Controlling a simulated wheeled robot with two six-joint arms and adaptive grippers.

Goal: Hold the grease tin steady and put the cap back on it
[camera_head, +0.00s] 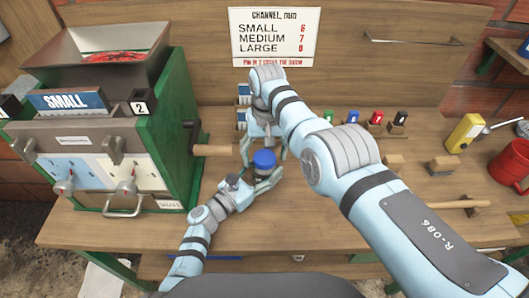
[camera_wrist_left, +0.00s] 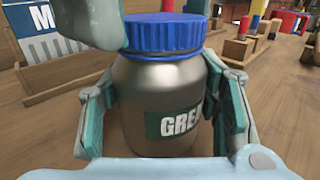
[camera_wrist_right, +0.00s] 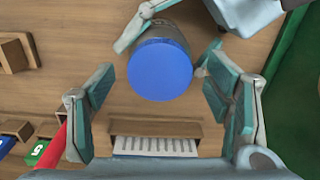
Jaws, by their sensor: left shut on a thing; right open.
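The grease tin (camera_wrist_left: 160,100) is a metallic jar with a green label, standing upright. Its blue cap (camera_wrist_left: 165,34) sits level on top; whether it is tight I cannot tell. The cap also shows in the head view (camera_head: 264,159) and from above in the right wrist view (camera_wrist_right: 160,70). My left gripper (camera_head: 264,180) is shut around the tin's body, one finger on each side. My right gripper (camera_head: 262,148) is open and empty, pointing down close above the cap. In the right wrist view its fingers (camera_wrist_right: 155,105) are spread wider than the cap and do not touch it.
The green pulper machine (camera_head: 180,150) with a wooden handle (camera_head: 214,150) stands close on the left. A wooden holder with a striped card (camera_wrist_right: 155,142) is near the right gripper. Coloured tags, a yellow container (camera_head: 466,132) and a red mug (camera_head: 512,165) are at right. The front bench is clear.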

